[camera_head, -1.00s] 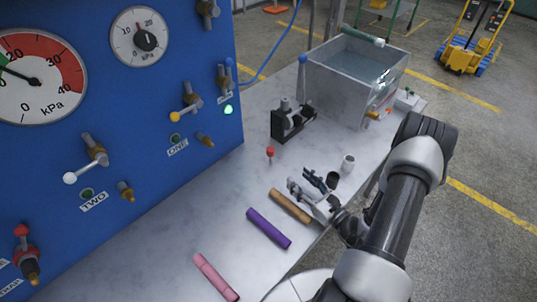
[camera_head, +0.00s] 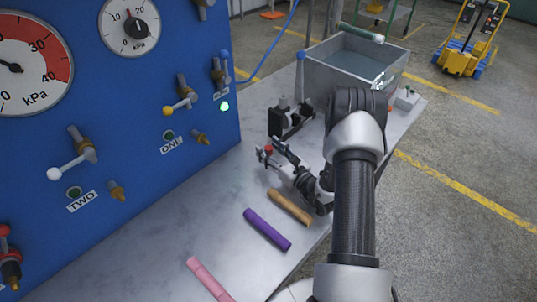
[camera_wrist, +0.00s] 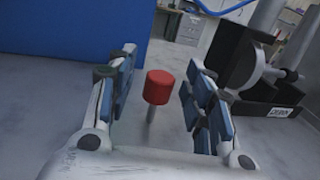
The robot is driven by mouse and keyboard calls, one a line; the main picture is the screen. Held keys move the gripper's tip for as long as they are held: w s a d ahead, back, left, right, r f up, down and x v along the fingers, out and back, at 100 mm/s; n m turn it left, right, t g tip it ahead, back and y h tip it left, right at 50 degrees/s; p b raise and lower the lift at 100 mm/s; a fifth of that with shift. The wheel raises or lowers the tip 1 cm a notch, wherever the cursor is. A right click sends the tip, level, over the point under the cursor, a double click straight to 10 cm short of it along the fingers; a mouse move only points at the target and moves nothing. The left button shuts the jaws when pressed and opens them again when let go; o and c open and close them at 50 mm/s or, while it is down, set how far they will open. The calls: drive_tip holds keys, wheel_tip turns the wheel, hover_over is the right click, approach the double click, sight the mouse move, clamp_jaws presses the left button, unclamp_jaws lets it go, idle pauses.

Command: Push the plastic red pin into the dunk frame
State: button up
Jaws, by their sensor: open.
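The red pin (camera_wrist: 159,87) has a red cap on a thin grey stem and stands upright on the table. In the wrist view it is between the two blue-padded fingers of my open gripper (camera_wrist: 158,100), with gaps on both sides. In the head view the red cap (camera_head: 268,149) shows at the fingertips of my gripper (camera_head: 271,154). The dunk frame, a black frame with a grey cylinder (camera_head: 289,117), stands just behind the gripper. In the wrist view the black frame (camera_wrist: 262,107) is at the right, with a white label.
A blue gauge panel (camera_head: 150,70) walls off the left. Brown (camera_head: 290,206), purple (camera_head: 267,229) and pink (camera_head: 208,278) hose pieces lie on the table (camera_head: 190,215) in front. A water tank (camera_head: 345,90) stands at the back right, partly behind my arm.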

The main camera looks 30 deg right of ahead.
drive_tip(key=shift+w, duration=0.45)
clamp_jaws()
idle(0.3)
